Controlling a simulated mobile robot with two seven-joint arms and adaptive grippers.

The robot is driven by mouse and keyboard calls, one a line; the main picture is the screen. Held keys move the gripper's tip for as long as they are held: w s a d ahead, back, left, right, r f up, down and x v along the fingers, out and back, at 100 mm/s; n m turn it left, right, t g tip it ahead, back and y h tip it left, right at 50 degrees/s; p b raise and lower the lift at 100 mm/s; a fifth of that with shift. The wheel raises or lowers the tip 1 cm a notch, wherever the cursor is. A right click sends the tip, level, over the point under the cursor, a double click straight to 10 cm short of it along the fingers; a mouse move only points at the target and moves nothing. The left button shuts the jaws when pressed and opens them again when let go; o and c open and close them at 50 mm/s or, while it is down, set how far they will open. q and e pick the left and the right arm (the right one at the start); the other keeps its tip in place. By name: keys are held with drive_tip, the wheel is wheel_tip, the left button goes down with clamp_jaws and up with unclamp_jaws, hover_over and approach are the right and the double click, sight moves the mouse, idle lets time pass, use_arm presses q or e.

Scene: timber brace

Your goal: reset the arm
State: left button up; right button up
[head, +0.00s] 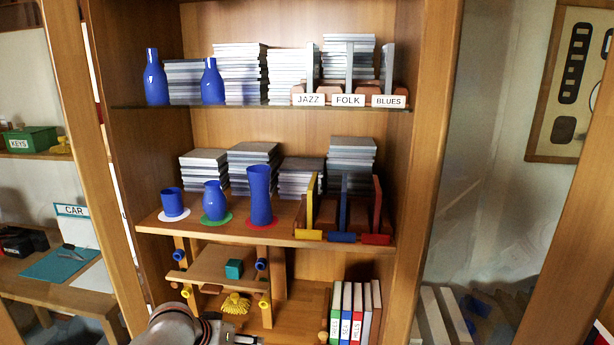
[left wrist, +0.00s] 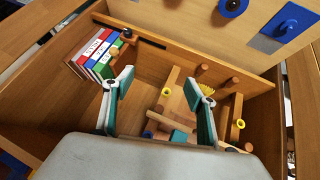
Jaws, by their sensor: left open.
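My left arm (head: 180,325) enters the head view at the bottom left, in front of the lowest shelf bay; its fingertips cannot be made out there. In the left wrist view my left gripper (left wrist: 161,78) is open, with its two teal-and-white fingers spread wide and nothing held between them. Beyond the fingers stands a wooden brace frame (head: 215,267) with blue and yellow peg ends, in the lowest bay. A teal cube (head: 234,269) sits on its board. A yellow ribbed object (head: 236,304) is below the board. My right gripper is not in view.
Upright binders (head: 347,312) stand right of the frame. The middle shelf (head: 285,236) above holds blue vessels, disc stacks and coloured dividers. Cabinet side walls (head: 405,200) bound the bay. A desk with a teal mat (head: 55,264) is at the left.

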use_arm(q)
drive_tip(key=s+f+t, duration=0.2)
drive_tip(key=s+f, duration=1)
drive_tip(key=s, duration=0.1)
drive_tip(key=s+a+f+m+t+y, duration=0.1)
drive_tip(key=s+a+f, duration=0.1)
drive_tip(key=s, duration=0.6)
drive_tip(key=s+a+f+m+y, duration=0.1)
drive_tip(key=s+a+f, duration=0.1)
drive_tip(key=s, duration=0.6)
drive_tip(key=shift+a+f+m+t, duration=0.3)
drive_tip(key=shift+a+m+t, duration=0.1)
drive_tip(key=shift+a, duration=0.45)
